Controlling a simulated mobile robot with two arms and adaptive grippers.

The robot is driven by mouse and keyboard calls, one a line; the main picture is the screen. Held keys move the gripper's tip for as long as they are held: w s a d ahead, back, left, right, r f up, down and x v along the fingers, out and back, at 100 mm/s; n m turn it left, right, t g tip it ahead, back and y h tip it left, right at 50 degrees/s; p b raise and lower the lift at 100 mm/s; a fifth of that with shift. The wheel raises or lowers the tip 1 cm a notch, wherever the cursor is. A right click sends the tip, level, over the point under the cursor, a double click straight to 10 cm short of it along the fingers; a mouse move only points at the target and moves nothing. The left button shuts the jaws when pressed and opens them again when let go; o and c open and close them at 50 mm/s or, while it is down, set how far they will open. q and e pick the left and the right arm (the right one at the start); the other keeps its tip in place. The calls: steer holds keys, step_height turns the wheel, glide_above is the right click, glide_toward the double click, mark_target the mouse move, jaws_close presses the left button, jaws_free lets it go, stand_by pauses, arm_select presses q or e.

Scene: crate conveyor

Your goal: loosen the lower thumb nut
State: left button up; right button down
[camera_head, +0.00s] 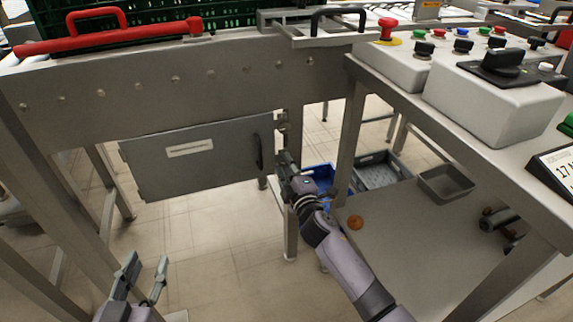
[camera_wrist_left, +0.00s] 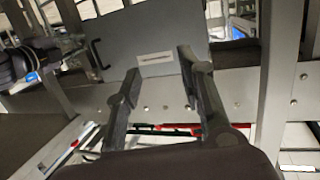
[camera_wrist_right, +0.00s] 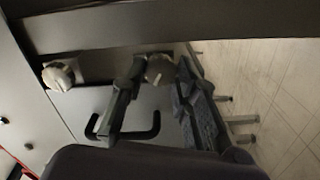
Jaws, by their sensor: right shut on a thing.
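The lower thumb nut (camera_wrist_right: 158,68) is a pale, ribbed knob beside the door of the grey cabinet (camera_head: 200,160). My right gripper (camera_wrist_right: 159,72) is shut on it, one finger on each side; in the head view the gripper (camera_head: 284,160) hides this nut. The upper thumb nut (camera_wrist_right: 58,76) stands free and also shows above my gripper in the head view (camera_head: 281,122). The black door handle (camera_head: 258,151) is just left of my right gripper. My left gripper (camera_head: 144,280) is open and empty, low at the left; its fingers also show apart in its wrist view (camera_wrist_left: 158,75).
A steel leg (camera_head: 348,135) and a lower shelf (camera_head: 410,235) are close to the right arm. Blue (camera_head: 318,178) and grey (camera_head: 378,170) crates lie behind it. The conveyor frame (camera_head: 180,85) spans above the cabinet. Open floor lies below the door.

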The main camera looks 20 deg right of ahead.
arm_select(q)
steer(key=shift+s+a+f+g+y+p, duration=0.15)
steer(key=shift+s+f+g, duration=0.1)
steer(key=shift+f+g, duration=0.25)
steer(key=shift+s+a+f+g+y+p, duration=0.15)
steer(key=shift+s+f+g, duration=0.15)
steer(key=shift+f, duration=0.45)
steer(key=shift+s+a+f+g+y+p, duration=0.1)
steer(key=shift+s+a+f+g, duration=0.1)
steer(key=shift+f+g, duration=0.3)
arm_select(e)
steer(key=shift+f+n, duration=0.1)
steer(key=shift+n, duration=2.7)
arm_select(q)
steer(key=shift+f, duration=0.1)
arm_select(e)
steer(key=c, duration=1.2)
jaws_free()
steer(key=shift+c, duration=0.2)
arm_select(q)
steer(key=shift+f, duration=0.1)
arm_select(e)
steer(key=s, duration=1.2)
steer(key=shift+d, duration=0.15)
